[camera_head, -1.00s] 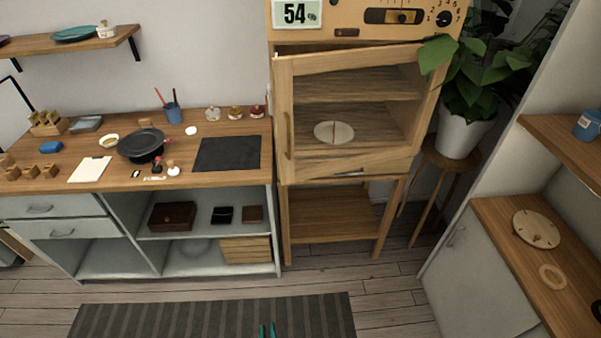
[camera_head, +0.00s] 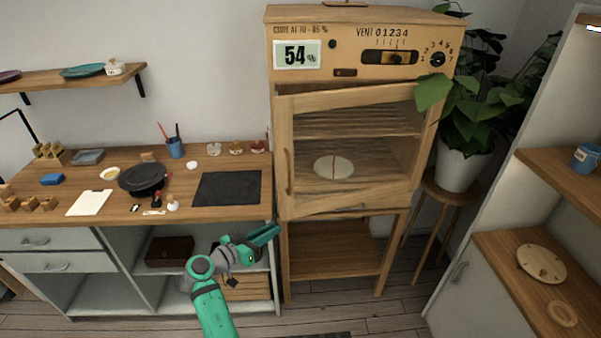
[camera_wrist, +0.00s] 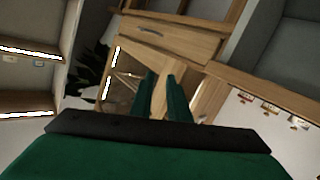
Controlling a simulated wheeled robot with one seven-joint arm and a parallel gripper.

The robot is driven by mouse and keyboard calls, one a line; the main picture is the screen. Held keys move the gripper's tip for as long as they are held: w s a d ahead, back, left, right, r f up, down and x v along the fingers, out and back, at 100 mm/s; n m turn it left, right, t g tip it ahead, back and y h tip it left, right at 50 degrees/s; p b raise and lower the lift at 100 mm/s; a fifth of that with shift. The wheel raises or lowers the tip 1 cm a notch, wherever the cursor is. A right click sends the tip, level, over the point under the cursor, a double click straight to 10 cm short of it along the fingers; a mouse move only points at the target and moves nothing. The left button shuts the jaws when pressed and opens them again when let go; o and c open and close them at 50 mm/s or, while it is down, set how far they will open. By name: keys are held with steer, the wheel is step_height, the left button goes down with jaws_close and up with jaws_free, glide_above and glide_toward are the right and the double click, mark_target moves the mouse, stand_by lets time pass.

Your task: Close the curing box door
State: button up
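The curing box (camera_head: 368,45) is a wooden cabinet with a display reading 54 and a vent dial. Its door (camera_head: 350,205) is a wooden frame with a see-through pane. The door stands slightly ajar, its left side swung out towards me and a dark gap along its top. The door handle (camera_head: 287,171) is on its left side. A pale round plate (camera_head: 334,167) with a dark seam lies inside. My gripper (camera_head: 272,232) is below and left of the door, apart from it. In the wrist view my gripper (camera_wrist: 160,82) shows a narrow gap between its fingers, with nothing held.
A workbench (camera_head: 100,218) with a black pan (camera_head: 143,178) and a dark mat (camera_head: 227,188) stands at left. A potted plant (camera_head: 460,160) on a stool (camera_head: 447,192) is close to the box's right side. A side counter (camera_head: 500,255) is at right. Floor shows below the box.

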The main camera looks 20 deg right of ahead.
mark_target(300, 170)
step_height(300, 170, up, 18)
steer(key=w+d+m+g+h, duration=0.1)
steer(key=w+m+g+h, duration=0.1)
steer(key=m+g+h, duration=0.3)
steer(key=shift+m+t+y, duration=0.3)
steer(key=shift+m+y, duration=0.4)
steer(key=d, duration=0.3)
steer(key=w+d, duration=0.1)
steer(key=d, duration=0.6)
steer(key=shift+w+d+r, duration=0.15)
steer(key=shift+w+d, duration=0.2)
steer(key=shift+d, duration=0.05)
jaws_close()
steer(key=shift+a, duration=0.1)
